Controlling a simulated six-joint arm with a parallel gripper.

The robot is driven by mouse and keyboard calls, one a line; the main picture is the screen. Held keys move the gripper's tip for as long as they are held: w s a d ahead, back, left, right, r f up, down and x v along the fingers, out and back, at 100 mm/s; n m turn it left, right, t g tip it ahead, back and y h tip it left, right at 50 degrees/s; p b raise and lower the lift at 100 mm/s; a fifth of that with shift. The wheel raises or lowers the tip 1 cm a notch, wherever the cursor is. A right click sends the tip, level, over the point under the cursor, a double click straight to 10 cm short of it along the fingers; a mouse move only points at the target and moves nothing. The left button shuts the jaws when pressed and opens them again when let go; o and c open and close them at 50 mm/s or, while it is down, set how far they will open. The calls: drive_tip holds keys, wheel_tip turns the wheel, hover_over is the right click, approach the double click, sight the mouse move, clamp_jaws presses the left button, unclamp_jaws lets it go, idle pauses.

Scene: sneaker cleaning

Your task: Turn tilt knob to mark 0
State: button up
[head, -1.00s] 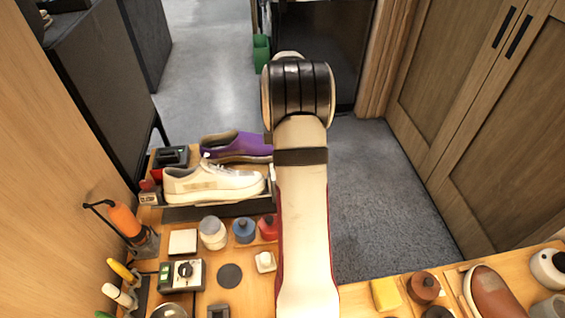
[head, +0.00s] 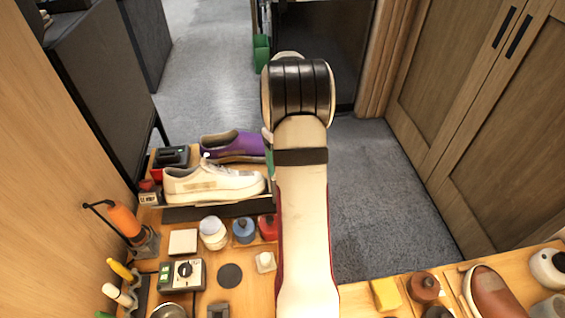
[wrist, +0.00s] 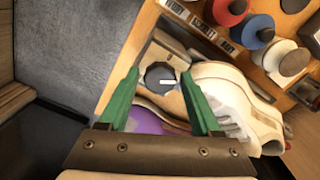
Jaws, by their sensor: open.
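A dark round knob (wrist: 158,74) with a short white mark sits on a pale bracket beside the shoes in the wrist view. The white mark lies roughly horizontal in that picture; no numbers are legible. My gripper (wrist: 160,80) is open, its two green fingers on either side of the knob. Contact with the knob cannot be told. In the head view the knob is hidden behind my arm, and only a sliver of a green finger shows at the arm's left edge. The white sneaker (head: 212,184) and purple shoe (head: 234,145) stand beside it on the stand.
Blue (head: 244,231) and red (head: 267,227) bottles and a white-topped jar (head: 213,233) stand in front of the shoes. A control box with a dial (head: 185,273) is at the lower left. A brown shoe (head: 493,292) lies at the right. Carpet is beyond the table.

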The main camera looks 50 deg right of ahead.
drive_tip(key=m, duration=1.4)
drive_tip(key=shift+m, duration=0.4)
drive_tip(key=c, duration=1)
drive_tip(key=n, duration=0.5)
clamp_jaws()
drive_tip(key=n, duration=0.7)
drive_tip(key=o, duration=1)
unclamp_jaws()
